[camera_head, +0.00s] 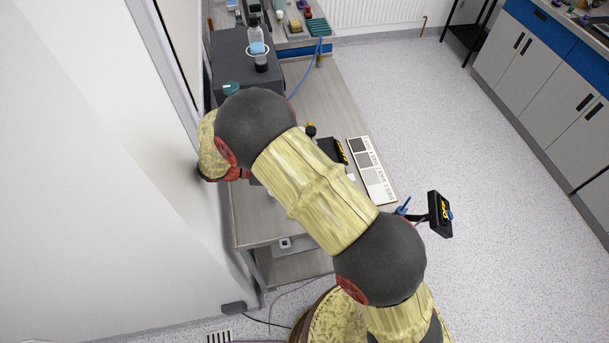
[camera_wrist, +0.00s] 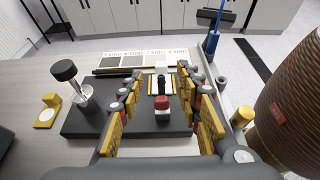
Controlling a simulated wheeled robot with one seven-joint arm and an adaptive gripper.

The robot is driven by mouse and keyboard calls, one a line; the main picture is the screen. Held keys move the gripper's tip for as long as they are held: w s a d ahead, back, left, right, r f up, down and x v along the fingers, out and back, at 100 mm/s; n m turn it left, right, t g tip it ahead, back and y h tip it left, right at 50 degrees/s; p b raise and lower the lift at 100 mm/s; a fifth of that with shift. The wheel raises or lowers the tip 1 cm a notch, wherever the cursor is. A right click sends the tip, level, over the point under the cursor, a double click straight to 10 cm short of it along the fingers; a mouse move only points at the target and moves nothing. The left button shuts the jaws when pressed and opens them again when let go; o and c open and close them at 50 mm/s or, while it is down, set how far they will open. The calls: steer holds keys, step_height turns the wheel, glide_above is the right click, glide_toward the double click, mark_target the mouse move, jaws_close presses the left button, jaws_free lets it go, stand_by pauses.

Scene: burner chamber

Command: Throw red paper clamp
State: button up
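In the wrist view, the red clamp handle (camera_wrist: 162,103) shows as a small red block with a pale lower end. It is over a black plate (camera_wrist: 90,122), in line with a yellow-edged metal part (camera_wrist: 160,84). My gripper (camera_wrist: 161,88) is open, with one finger left of the red handle and one right of it. There are visible gaps on both sides, and I cannot tell any contact. In the head view my arm hides the gripper and the red handle.
A black-knobbed metal post (camera_wrist: 72,84) rises from the plate's left side. A yellow piece (camera_wrist: 47,112) lies left of it. A card with grey patches (camera_head: 372,171) lies along the bench's right edge. A wall (camera_head: 90,180) stands close at left. Floor (camera_head: 430,110) right of the bench is clear.

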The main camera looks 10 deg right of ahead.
step_height(320, 180, up, 6)
steer(key=shift+f, duration=0.1)
steer(key=shift+c, duration=0.4)
